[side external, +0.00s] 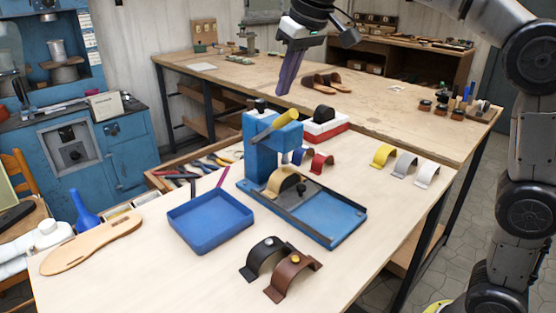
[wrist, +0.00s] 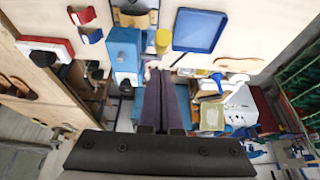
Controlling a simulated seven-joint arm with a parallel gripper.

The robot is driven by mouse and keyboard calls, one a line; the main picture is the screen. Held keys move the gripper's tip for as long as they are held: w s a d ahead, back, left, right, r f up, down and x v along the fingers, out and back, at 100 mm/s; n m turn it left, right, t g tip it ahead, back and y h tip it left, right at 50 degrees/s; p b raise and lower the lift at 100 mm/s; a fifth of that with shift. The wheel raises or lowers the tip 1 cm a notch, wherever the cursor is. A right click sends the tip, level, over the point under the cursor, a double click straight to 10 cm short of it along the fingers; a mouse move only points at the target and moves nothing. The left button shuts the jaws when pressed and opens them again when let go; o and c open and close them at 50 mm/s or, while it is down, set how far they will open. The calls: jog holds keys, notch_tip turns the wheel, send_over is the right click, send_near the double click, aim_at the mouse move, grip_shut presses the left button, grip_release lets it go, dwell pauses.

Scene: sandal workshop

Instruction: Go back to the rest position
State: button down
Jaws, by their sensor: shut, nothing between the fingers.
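My gripper (side external: 284,92) is raised well above the benches in the side external view, with its long purple fingers pointing down. The fingers also show in the wrist view (wrist: 161,130), pressed together with nothing between them. Below and in front of it stands a blue press (side external: 268,145) with a yellow handle (side external: 279,125). The press also shows in the wrist view (wrist: 124,50). My gripper touches nothing.
On the near table lie a blue tray (side external: 210,221), black and brown straps (side external: 292,275), a wooden sole (side external: 92,243) and several coloured straps (side external: 382,155). Sandals (side external: 326,82) lie on the rear bench (side external: 385,105). The air around my gripper is clear.

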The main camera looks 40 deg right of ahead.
jog(key=s+d+t, duration=0.1)
jog(key=s+d, duration=0.3)
jog(key=s, duration=1.1)
jog(key=s+f, duration=0.6)
jog(key=f, duration=0.3)
jog(key=s+d+f, duration=0.1)
jog(key=s+f, duration=0.5)
jog(key=f, duration=0.3)
jog(key=shift+s+f, duration=0.2)
jog(key=shift+f, duration=0.15)
jog(key=shift+d, duration=0.1)
